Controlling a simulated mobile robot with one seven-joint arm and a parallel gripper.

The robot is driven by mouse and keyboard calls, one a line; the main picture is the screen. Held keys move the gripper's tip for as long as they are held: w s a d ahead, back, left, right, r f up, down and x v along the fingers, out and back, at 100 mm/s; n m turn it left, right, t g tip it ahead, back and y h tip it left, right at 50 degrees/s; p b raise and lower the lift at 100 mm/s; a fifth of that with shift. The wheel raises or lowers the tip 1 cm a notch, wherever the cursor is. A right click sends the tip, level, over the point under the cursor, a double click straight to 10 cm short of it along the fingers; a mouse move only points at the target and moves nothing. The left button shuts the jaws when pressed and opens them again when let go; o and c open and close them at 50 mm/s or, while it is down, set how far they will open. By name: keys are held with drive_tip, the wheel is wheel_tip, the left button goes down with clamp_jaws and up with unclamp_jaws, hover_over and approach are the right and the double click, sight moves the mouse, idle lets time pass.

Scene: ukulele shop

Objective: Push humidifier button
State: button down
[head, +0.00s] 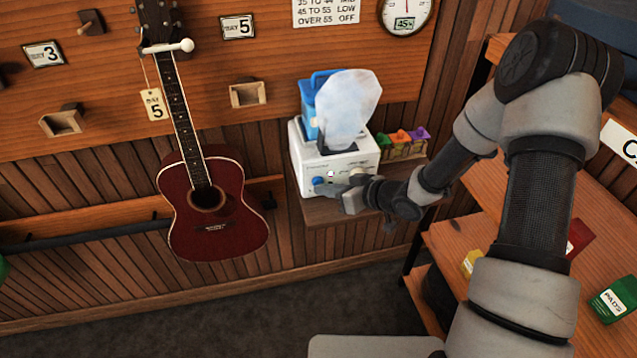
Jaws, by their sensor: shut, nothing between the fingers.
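The humidifier (303,165) is a white box with a blue tank on top and a pale plume of mist in front of the tank. It stands on a small wooden wall shelf. Its front shows a blue round button or knob (318,181) at the left and a small light spot beside it. I cannot tell whether the tips touch the face. My gripper hides the right part of the front panel.
A red ukulele (213,213) hangs on the wall left of the humidifier. A small rack of colored items (402,146) stands right of the humidifier. A round gauge (405,15) and a sign (325,11) are above. A wooden shelf unit (600,245) is at the right.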

drive_tip(key=shift+w+a, duration=0.1)
drive_tip(key=shift+w, duration=0.1)
drive_tip(key=shift+s, duration=0.15)
idle(0.3)
drive_tip(key=shift+s+d, duration=0.3)
drive_tip(key=shift+s, duration=0.45)
drive_tip(key=s+d, duration=0.1)
drive_tip(key=s, duration=0.4)
drive_tip(key=shift+s+d, duration=0.3)
drive_tip(key=shift+s, duration=0.1)
